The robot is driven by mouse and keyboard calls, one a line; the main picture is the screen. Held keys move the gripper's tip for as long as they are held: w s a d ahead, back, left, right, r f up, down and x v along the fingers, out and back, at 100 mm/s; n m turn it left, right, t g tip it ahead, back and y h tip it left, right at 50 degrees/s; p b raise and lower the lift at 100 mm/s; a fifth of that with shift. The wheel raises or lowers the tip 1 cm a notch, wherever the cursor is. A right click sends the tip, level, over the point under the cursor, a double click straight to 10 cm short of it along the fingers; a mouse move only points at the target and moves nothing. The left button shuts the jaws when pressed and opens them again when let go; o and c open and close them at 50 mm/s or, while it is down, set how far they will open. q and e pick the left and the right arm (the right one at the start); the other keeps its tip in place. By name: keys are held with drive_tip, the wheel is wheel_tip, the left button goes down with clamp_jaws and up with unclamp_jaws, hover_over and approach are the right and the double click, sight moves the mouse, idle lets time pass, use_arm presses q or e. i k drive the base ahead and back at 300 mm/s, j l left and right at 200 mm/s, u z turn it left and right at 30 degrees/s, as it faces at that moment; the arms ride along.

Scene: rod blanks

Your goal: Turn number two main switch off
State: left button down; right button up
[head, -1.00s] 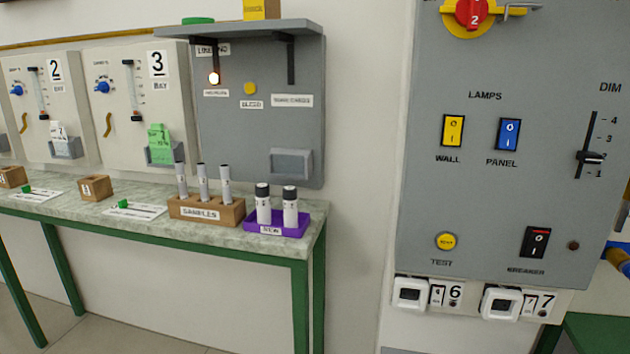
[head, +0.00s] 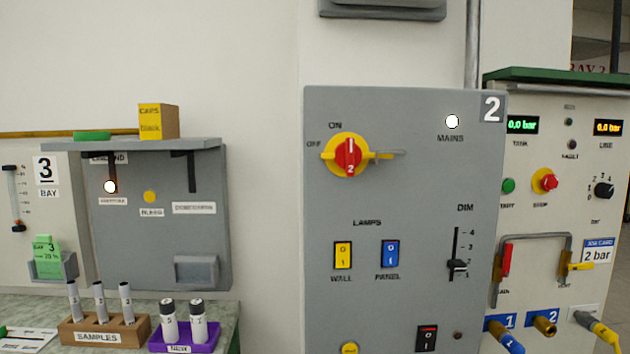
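The number two main switch (head: 347,156) is a red rotary knob marked 2 on a yellow disc, in the upper left of the grey panel (head: 400,205) in the head view. Its red grip stands upright, in line with the ON label above; OFF is printed at its left. Neither of my grippers shows in the head view.
Below the switch are the yellow WALL rocker (head: 342,255), blue PANEL rocker (head: 390,253), DIM slider (head: 457,265) and black breaker (head: 427,338). A pressure panel (head: 535,220) with a handle stands right. A bench with sample tubes (head: 99,302) stands left.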

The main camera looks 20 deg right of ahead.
sight(348, 156)
drive_tip(key=j+z, duration=0.1)
drive_tip(key=z, duration=0.65)
drive_tip(key=j+z, duration=0.1)
drive_tip(key=z, duration=0.3)
drive_tip(key=k+z, duration=0.1)
drive_tip(key=z, duration=0.25)
drive_tip(key=k+j+z, duration=0.1)
drive_tip(key=k+j, duration=0.15)
drive_tip(key=j, duration=0.1)
